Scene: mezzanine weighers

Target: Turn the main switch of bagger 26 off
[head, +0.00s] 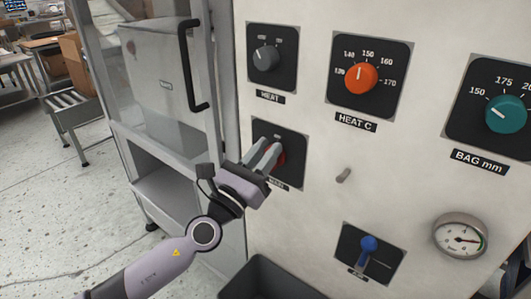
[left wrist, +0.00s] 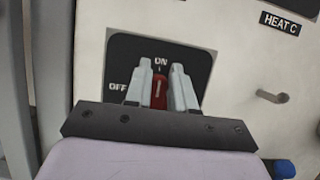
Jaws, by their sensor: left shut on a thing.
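The main switch is a red handle (left wrist: 159,94) on a black plate (head: 294,172) at the left of the pale panel. In the left wrist view the plate carries the words ON above the handle and OFF to its left. The handle points up toward ON. My left gripper (head: 271,150) is shut on the red handle, with one grey finger on each side. The fingers hide part of the handle and most of the label under the plate in the head view. My right gripper is in neither view.
The panel also has a grey HEAT knob (head: 266,58), an orange HEAT C knob (head: 361,78), a teal BAG mm knob (head: 505,114), a metal peg (head: 343,175), a blue lever (head: 369,244) and a gauge (head: 461,236). A cabinet with a black handle (head: 190,65) stands left.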

